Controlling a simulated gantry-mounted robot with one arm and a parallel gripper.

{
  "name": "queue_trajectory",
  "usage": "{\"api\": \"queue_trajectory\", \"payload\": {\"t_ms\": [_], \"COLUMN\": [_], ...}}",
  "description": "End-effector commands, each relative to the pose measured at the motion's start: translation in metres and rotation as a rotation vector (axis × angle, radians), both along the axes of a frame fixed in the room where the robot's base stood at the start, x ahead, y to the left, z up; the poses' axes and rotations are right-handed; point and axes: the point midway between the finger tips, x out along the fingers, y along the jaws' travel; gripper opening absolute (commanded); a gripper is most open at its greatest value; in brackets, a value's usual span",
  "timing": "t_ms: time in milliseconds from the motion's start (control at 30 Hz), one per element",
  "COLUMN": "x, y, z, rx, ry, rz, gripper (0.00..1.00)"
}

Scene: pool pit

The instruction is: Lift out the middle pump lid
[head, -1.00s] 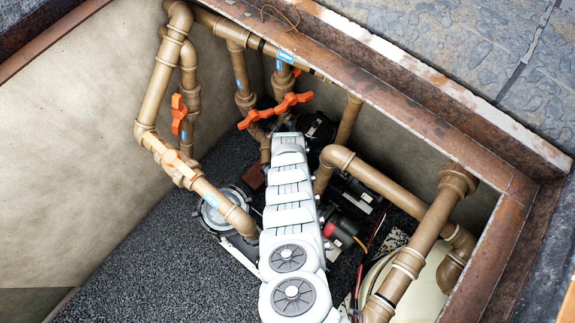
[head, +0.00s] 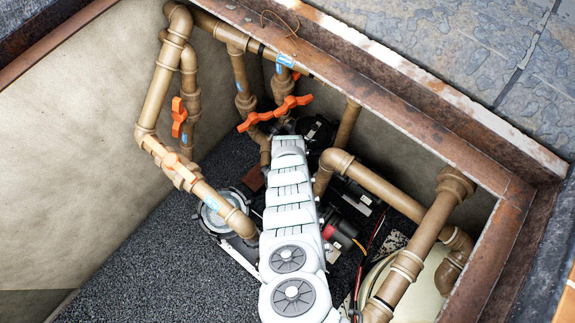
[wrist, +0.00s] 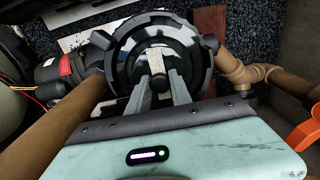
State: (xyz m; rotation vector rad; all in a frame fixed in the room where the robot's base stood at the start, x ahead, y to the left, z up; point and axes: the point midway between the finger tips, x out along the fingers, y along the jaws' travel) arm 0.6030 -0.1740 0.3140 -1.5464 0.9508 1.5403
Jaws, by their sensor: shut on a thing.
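The pump lid (wrist: 122,58) shows in the wrist view as a round black ring with lugs and a dark, glossy centre. My gripper (wrist: 157,80) reaches over the lid from the near side. Its two grey fingers are shut on the lid's raised middle part, where a pale strip shows at the fingertips. In the wrist view the lid looks close against the pump; whether it is seated or raised I cannot tell. In the head view my arm covers the lid and the gripper.
A second pump (head: 215,212) with a round clear top stands left of my arm. A brown pipe (wrist: 85,120) runs close to the lid. Pipes with orange valve handles (head: 290,103) crowd the back. A red-labelled motor (head: 340,231) lies right. The gravel floor at left is clear.

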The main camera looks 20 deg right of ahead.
Motion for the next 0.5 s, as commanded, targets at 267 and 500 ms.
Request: {"api": "queue_trajectory", "payload": {"t_ms": [267, 500], "x": [0.000, 0.003], "y": [0.000, -0.001], "z": [0.010, 0.021], "rx": [0.002, 0.000], "ry": [0.005, 0.000], "rz": [0.000, 0.000], "gripper": [0.00, 0.00]}}
